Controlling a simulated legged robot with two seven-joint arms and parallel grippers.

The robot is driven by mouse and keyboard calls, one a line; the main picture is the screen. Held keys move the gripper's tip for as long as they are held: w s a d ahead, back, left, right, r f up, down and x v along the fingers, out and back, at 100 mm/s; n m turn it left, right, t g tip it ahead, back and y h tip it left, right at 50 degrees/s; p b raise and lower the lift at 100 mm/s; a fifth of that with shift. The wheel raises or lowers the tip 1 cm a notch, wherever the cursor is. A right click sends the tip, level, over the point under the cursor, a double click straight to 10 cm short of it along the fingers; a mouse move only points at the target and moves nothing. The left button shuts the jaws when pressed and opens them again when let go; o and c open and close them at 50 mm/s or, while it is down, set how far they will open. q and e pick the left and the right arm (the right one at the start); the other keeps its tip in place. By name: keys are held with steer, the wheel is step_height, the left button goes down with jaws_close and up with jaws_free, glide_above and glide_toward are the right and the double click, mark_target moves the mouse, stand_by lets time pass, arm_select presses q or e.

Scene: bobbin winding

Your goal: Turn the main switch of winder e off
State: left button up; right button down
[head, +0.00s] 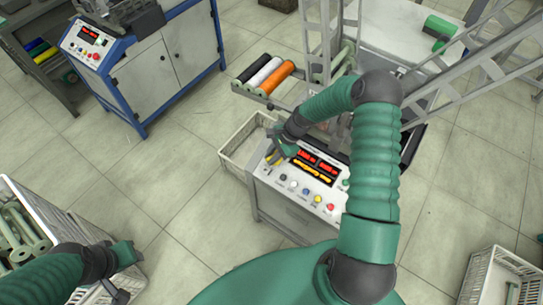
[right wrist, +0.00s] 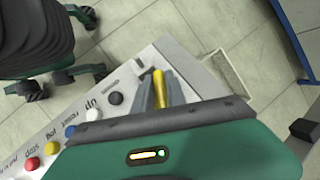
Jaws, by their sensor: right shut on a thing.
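The winder's control panel (head: 268,176) is white, with red lit displays (head: 318,162) and a row of coloured buttons. It also shows in the right wrist view (right wrist: 112,68). My right gripper (head: 275,153) is at the panel's left end. In the right wrist view its fingers close around a yellow switch handle (right wrist: 158,86) that stands at the panel's corner. The panel's labels are only partly readable, and I cannot read which winder this is. My left gripper (head: 122,272) is low at the left, away from the panel, and its fingers are unclear.
A white crate (head: 238,145) stands beside the winder. Rollers in black, white and orange (head: 275,78) lie behind it. Another winder with a blue frame (head: 150,70) is at the upper left. A crate with green bobbins (head: 55,215) is at the left. Open floor lies between.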

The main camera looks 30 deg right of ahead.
steer(key=shift+a+n+g, duration=0.1)
steer(key=shift+n+g, duration=0.8)
steer(key=shift+n, duration=0.2)
steer(key=shift+n+g, duration=0.9)
steer(key=shift+n, duration=0.3)
steer(key=n+g+h+b, duration=0.1)
steer(key=n+g, duration=0.1)
steer(key=shift+f+n+h+b, duration=0.1)
steer(key=shift+n+h+b, duration=0.2)
steer(key=shift+n+h, duration=0.1)
steer(key=shift+s+n+g+h+b, duration=0.1)
steer(key=shift+n+g+h+b, duration=0.55)
steer(key=shift+n, duration=0.45)
steer(key=c, duration=1.6)
jaws_free()
steer(key=shift+c, duration=0.2)
steer(key=shift+r, duration=0.2)
